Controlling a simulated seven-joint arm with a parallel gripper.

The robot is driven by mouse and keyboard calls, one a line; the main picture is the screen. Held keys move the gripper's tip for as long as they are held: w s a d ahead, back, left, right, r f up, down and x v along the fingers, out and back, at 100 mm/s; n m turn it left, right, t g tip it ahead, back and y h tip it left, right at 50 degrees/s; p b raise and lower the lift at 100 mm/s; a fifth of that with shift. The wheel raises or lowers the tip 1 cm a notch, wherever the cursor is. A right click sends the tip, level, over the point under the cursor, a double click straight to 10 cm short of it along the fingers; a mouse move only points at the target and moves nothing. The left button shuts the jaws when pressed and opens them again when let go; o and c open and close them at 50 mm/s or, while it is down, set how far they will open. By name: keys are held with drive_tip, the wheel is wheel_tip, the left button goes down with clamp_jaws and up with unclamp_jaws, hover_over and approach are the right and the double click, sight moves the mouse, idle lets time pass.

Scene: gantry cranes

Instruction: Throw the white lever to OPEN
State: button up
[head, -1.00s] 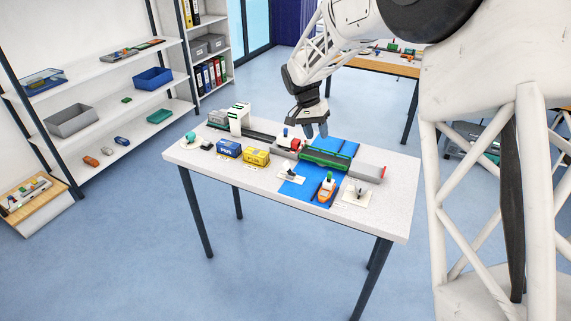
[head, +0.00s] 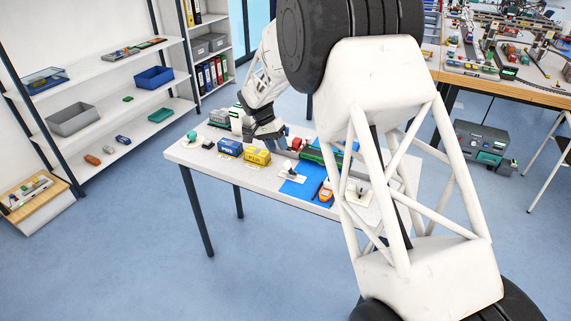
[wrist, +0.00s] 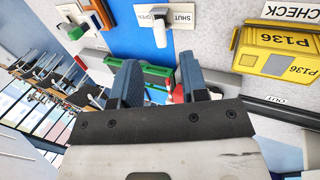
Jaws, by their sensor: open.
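The lever plate with OPEN and SHUT labels (wrist: 182,17) is at the top of the wrist view, at the edge of a blue strip. Its white lever (wrist: 155,38) sticks out from a grey mount toward my gripper; I cannot tell which label it favours. In the head view this small plate (head: 291,176) lies on the front of the table. My gripper (wrist: 160,72) is open and empty, its two fingers apart. In the head view my gripper (head: 281,144) is low over the table behind the yellow block, apart from the lever.
A yellow P136 block (head: 257,157) and a blue block (head: 230,147) stand left of the lever. A green-sided trough (wrist: 152,72) and red-and-white part lie near my fingers.

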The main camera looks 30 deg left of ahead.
sight(285, 163)
drive_tip(key=shift+f, duration=0.1)
drive_tip(key=shift+x, duration=3.85)
clamp_jaws()
